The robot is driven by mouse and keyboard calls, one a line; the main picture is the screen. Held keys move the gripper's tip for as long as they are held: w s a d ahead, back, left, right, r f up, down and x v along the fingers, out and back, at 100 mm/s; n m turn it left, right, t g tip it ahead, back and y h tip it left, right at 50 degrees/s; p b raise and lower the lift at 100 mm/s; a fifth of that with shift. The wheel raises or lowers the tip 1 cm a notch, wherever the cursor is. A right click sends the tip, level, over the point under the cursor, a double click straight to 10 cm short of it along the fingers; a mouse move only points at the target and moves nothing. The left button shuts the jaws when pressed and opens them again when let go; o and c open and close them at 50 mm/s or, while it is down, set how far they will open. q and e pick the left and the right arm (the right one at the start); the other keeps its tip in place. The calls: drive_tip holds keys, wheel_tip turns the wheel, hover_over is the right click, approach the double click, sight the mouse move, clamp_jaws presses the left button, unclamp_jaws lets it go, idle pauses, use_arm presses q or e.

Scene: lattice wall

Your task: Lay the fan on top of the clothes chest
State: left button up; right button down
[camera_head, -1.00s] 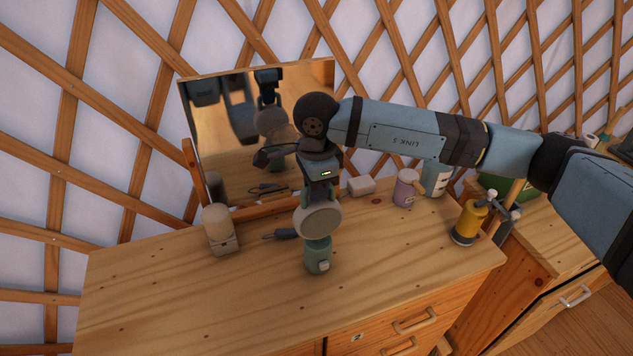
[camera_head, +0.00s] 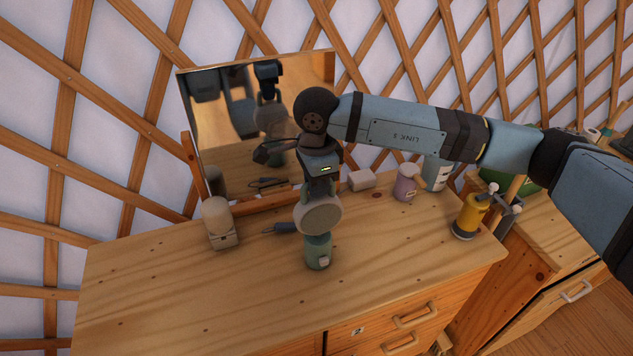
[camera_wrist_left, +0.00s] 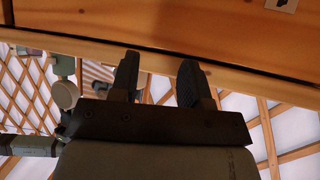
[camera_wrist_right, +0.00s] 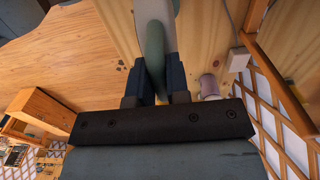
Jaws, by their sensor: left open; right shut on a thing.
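The fan has a round beige head (camera_head: 318,213) above a green body with a pale button. It stands roughly upright over the wooden top of the chest (camera_head: 230,290); I cannot tell whether its base touches. My right gripper (camera_head: 321,188) comes down from above and is shut on it. The right wrist view shows the green fan part (camera_wrist_right: 154,55) between the fingers (camera_wrist_right: 154,85). My left gripper (camera_wrist_left: 160,80) shows only in its wrist view, open and empty, near a wooden edge. The fan head (camera_wrist_left: 65,94) appears small there too.
A mirror (camera_head: 225,110) stands at the back. A white block (camera_head: 361,180), purple jar (camera_head: 405,184) and yellow cylinder (camera_head: 468,216) are right. The front left top is clear.

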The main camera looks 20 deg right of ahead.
drive_tip(key=shift+f, duration=0.1)
drive_tip(key=shift+c, duration=1.9)
unclamp_jaws()
drive_tip(key=shift+r+p, duration=0.85)
drive_tip(key=shift+r, duration=2.65)
